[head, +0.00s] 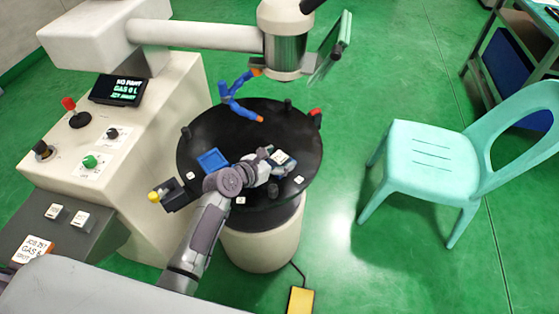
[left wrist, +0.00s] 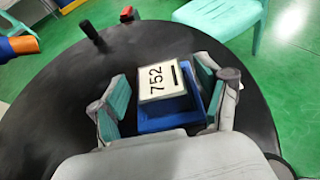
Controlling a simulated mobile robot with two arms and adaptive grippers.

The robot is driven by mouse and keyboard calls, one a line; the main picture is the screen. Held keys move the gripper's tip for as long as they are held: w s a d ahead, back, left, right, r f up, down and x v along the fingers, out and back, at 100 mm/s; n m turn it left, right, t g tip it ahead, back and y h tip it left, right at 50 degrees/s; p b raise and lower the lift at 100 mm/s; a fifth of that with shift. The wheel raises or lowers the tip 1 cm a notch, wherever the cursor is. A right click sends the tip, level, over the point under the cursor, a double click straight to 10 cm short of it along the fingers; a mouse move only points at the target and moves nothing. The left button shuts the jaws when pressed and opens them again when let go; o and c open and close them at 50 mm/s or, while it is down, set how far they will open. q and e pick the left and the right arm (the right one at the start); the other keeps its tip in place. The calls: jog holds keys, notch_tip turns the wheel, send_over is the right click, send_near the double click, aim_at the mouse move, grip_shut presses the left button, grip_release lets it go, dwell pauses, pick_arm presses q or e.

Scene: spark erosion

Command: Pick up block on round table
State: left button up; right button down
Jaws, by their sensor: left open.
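A pale block marked 752 (left wrist: 160,82) sits on or in a blue piece (left wrist: 165,118) on the black round table (head: 215,125). In the head view the block (head: 281,157) shows at the right part of the table, beside the fingers. My left gripper (head: 274,160) reaches over the table. In the left wrist view the left gripper (left wrist: 160,78) is open, with one teal-padded finger on each side of the block and blue piece. I cannot tell whether the fingers touch them. My right gripper is not in view.
A blue tray (head: 212,159) lies on the table, left of my gripper. A blue hose with orange tips (head: 236,103) stands at the back. The machine head (head: 286,50) hangs above. Several small white tags and black knobs sit near the rim. A teal chair (head: 430,160) stands right.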

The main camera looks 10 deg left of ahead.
pick_arm(q)
grip_shut()
jog(key=shift+r, duration=0.1)
dwell(0.3)
